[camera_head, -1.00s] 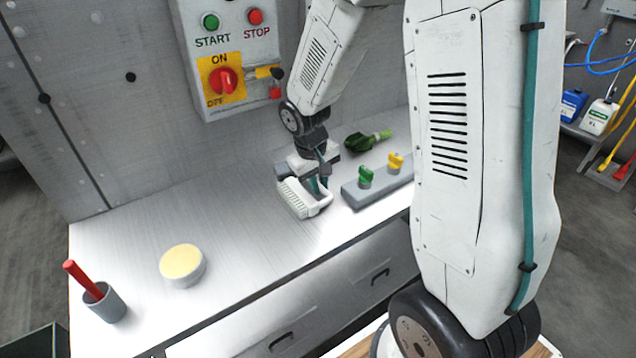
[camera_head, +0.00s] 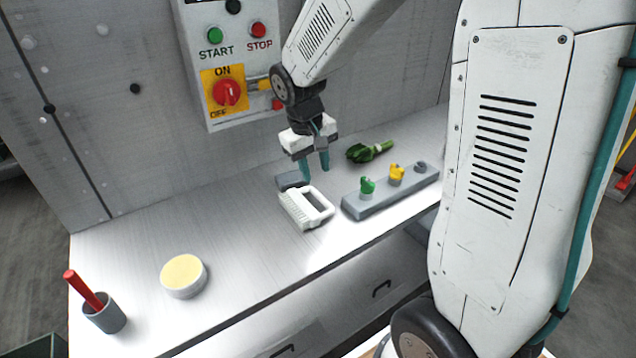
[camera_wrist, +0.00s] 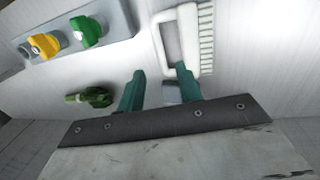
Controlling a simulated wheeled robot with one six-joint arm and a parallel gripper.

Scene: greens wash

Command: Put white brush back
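The white brush (camera_head: 304,208) lies on the steel counter, with its handle loop to the right and its bristles to the left. It also shows in the wrist view (camera_wrist: 188,40). A small grey block (camera_head: 291,180) is right behind it on the counter. My gripper (camera_head: 317,166) is above the counter just behind the brush, fingers pointing down, open and empty. In the wrist view its two teal fingers (camera_wrist: 160,80) are apart with nothing between them, and the grey block (camera_wrist: 180,93) shows beyond one finger.
A grey rail (camera_head: 391,193) with green and yellow knobs stands right of the brush. Green leaves (camera_head: 369,151) lie behind it. A yellow-topped round tub (camera_head: 184,276) and a grey cup (camera_head: 105,314) with a red handle stand at left. A control box (camera_head: 231,65) hangs on the wall.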

